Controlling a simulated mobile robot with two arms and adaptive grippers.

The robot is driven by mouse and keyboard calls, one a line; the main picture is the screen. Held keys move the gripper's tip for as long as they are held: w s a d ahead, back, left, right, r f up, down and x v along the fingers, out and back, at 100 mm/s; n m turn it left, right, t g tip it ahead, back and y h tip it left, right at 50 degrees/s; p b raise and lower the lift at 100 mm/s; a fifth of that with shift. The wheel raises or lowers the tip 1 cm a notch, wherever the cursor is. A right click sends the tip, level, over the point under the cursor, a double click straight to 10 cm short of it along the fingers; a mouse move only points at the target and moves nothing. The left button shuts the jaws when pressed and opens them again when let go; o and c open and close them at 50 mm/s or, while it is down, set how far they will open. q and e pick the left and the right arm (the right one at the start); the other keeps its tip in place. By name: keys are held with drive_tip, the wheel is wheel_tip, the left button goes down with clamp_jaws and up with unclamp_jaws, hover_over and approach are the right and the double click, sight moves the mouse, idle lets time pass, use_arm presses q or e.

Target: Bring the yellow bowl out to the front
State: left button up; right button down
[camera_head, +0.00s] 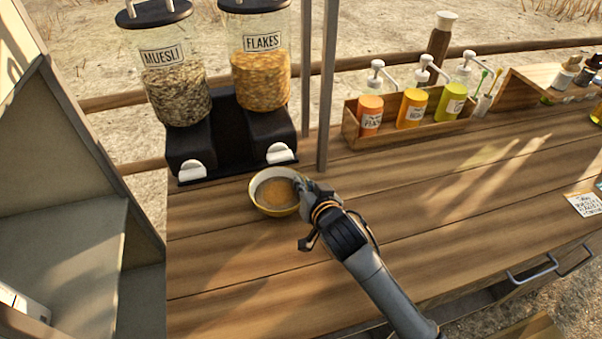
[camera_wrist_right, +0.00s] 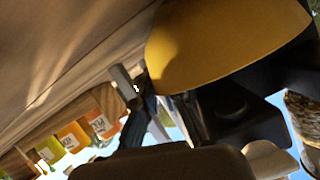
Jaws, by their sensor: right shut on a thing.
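The yellow bowl (camera_head: 274,208) stands on the wooden counter just in front of the flakes dispenser, with brownish-gold contents inside. My right gripper (camera_head: 302,190) is at the bowl's right side and is shut on its rim. In the right wrist view the bowl's yellow outer side (camera_wrist_right: 215,45) fills the upper right, close to my right gripper's finger (camera_wrist_right: 140,95). The far finger is partly hidden by the bowl. My left gripper is not in view.
The muesli dispenser (camera_head: 176,85) and flakes dispenser (camera_head: 262,70) stand behind the bowl on a black base. A post (camera_head: 328,95) rises right of them. A wooden caddy (camera_head: 352,135) with pump bottles is farther right. The counter's front (camera_head: 235,270) is clear.

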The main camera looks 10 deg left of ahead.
drive_tip(key=shift+s+d+p, duration=0.55)
drive_tip(key=shift+s+p, duration=0.1)
drive_tip(key=shift+s, duration=0.65)
drive_tip(key=shift+s+d+p, duration=0.55)
drive_tip(key=shift+s+p, duration=0.05)
drive_tip(key=shift+s, duration=0.7)
drive_tip(key=shift+s+d+p, duration=0.55)
drive_tip(key=shift+s+p, duration=0.1)
drive_tip(key=shift+s, duration=0.65)
drive_tip(key=shift+s+d+p, duration=0.3)
drive_tip(key=shift+s+d, duration=0.05)
drive_tip(key=shift+s, duration=0.5)
drive_tip(key=shift+s+d+p, duration=0.3)
drive_tip(key=shift+s+d, duration=0.05)
drive_tip(key=shift+s, duration=0.55)
drive_tip(key=shift+s+d+p, duration=0.3)
drive_tip(key=shift+s+d, duration=0.05)
drive_tip(key=shift+s, duration=0.6)
drive_tip(key=c, duration=1.4)
unclamp_jaws()
drive_tip(key=v, duration=1.2)
drive_tip(key=shift+d, duration=0.1)
